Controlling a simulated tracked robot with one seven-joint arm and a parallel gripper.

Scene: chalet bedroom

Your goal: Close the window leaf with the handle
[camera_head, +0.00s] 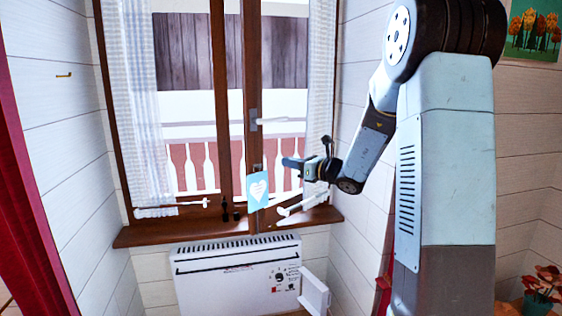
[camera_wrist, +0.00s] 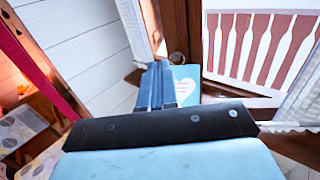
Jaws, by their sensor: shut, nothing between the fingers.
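The brown-framed window (camera_head: 222,80) fills the middle of the head view. Its right leaf (camera_head: 254,60) has an upright stile that carries a grey handle (camera_head: 254,120), its light lever pointing right. A strip of light shows between this stile and the upright to its left; I cannot tell how far the leaf stands open. My gripper (camera_head: 286,162) is shut and empty, pointing left, in front of the right leaf, below and right of the handle and apart from it in the picture. Its blue fingers also show in the wrist view (camera_wrist: 155,82); the handle is not clear there.
A blue card with a white heart (camera_head: 258,190) hangs low by the leaf and shows in the wrist view (camera_wrist: 184,84). Small dark objects (camera_head: 230,210) and white rods are near the sill (camera_head: 150,234). A white heater (camera_head: 235,275) is below. Sheer curtains (camera_head: 143,110) flank the window.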

